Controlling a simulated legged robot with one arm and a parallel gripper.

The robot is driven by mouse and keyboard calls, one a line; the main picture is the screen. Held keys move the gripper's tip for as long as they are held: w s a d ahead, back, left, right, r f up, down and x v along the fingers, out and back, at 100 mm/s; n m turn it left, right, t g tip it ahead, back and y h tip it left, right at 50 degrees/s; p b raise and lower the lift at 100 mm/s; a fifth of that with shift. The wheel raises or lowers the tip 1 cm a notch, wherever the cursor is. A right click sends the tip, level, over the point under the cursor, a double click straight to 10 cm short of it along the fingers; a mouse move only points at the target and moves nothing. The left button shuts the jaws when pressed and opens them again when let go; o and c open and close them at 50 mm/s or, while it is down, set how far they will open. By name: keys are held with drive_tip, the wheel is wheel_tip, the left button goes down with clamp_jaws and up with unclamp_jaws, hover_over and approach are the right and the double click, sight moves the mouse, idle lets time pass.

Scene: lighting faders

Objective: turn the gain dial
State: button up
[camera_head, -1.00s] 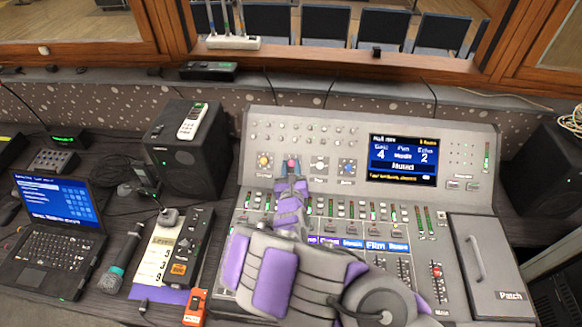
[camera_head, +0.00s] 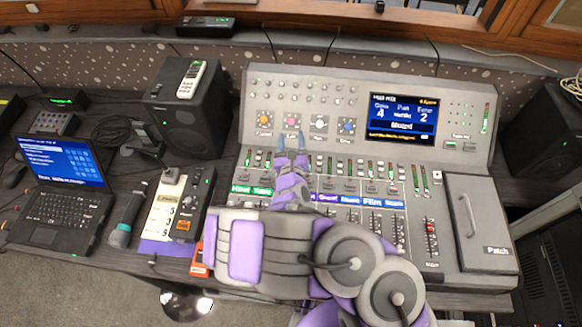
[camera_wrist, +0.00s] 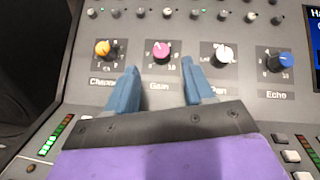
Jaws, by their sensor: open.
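The gain dial (camera_head: 292,121) is a pink knob on the upright face of the grey mixing console (camera_head: 462,268). It is second from the left in a row of coloured dials. In the wrist view the same pink dial (camera_wrist: 162,50) sits above the label "Gain". My gripper (camera_head: 291,145) is open and empty just in front of and below the dial. In the wrist view its two blue fingers (camera_wrist: 160,68) point toward the dial, one to each side, with the knob showing clear between and beyond the tips. No contact shows.
An orange dial (camera_wrist: 102,47) is left of the gain dial; a white dial (camera_wrist: 224,53) and a blue echo dial (camera_wrist: 279,61) are to its right. The console screen (camera_head: 401,116) shows 4 and 2. Faders and buttons lie below my arm.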

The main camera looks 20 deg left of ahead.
drive_tip(key=p+v, duration=0.3)
drive_tip(key=v, duration=0.8)
drive_tip(key=shift+s+p, duration=0.35)
drive_tip(key=shift+p, duration=0.05)
drive_tip(key=shift+d, duration=0.1)
